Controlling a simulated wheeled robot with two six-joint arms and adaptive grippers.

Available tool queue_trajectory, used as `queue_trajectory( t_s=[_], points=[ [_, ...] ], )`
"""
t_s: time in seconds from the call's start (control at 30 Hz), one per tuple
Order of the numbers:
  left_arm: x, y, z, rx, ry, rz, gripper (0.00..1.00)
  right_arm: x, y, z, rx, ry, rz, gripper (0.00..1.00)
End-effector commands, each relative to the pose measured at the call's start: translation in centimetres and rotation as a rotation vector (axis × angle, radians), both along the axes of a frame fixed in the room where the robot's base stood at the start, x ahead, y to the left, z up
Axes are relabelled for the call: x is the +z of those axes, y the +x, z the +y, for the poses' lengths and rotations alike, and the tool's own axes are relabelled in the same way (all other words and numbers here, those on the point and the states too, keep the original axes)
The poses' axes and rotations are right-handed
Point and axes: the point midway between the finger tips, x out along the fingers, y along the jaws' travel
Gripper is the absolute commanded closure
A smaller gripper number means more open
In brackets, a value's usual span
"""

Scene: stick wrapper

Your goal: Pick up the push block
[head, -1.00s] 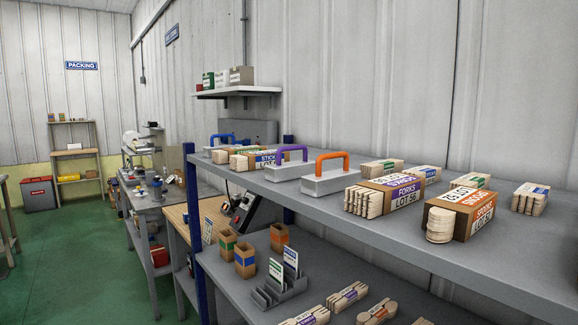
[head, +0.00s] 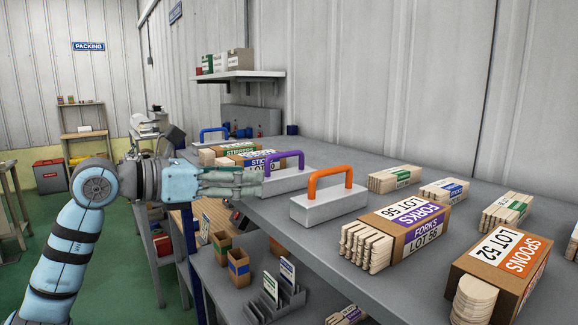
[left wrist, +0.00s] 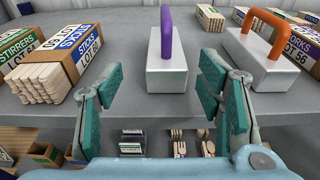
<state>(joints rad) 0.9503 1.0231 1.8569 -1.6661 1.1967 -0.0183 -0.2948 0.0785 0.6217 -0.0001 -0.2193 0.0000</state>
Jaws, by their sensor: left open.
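Grey push blocks with arched handles stand upright on the upper shelf. The one with a purple handle (head: 289,179) is partly covered by my left gripper in the head view. In the left wrist view this purple-handled block (left wrist: 167,78) lies ahead, between the two fingers. My left gripper (head: 256,181) is open and empty, pointing at that block from the shelf's front side. The push block with an orange handle (head: 328,207) stands to its right. Another, with a blue handle (head: 213,132), is farther back, its base mostly hidden. My right gripper is not in view.
A bundle of sticks (left wrist: 58,64) is left of the purple-handled block. A forks bundle (head: 398,232) and a spoons bundle (head: 500,274) are to the right. The shelf's front edge is close below my left gripper. A lower shelf holds cartons and a grey card rack (head: 275,303).

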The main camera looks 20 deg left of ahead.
Motion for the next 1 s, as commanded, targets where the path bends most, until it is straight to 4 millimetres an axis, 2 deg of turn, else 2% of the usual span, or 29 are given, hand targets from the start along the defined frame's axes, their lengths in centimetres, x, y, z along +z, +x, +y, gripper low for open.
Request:
queue_trajectory(
  t_s=[0.03, 0.17, 0.27, 0.4, 0.5, 0.73, 1.0],
  points=[
    [0.3, 0.7, -0.6, -0.002, -0.004, 0.002, 0.39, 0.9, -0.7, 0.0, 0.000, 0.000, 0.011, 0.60],
    [-0.2, 2.3, -1.3, 0.000, -0.003, 0.001, 0.39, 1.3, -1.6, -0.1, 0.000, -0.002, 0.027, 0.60],
    [-0.3, 3.2, -2.1, -0.003, -0.005, 0.003, 0.39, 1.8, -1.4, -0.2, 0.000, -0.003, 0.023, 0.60],
    [-0.2, 5.3, -4.1, -0.007, -0.007, 0.004, 0.39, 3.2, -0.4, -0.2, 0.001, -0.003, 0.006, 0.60],
    [-0.6, 6.6, -4.7, -0.006, -0.007, 0.004, 0.39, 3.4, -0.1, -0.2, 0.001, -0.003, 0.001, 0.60],
    [-0.9, 6.9, -4.8, -0.002, -0.003, 0.003, 0.39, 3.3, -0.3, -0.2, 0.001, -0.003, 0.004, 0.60],
    [-0.9, 6.9, -4.8, -0.002, -0.003, 0.003, 0.82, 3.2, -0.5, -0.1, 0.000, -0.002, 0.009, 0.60]
  ],
)
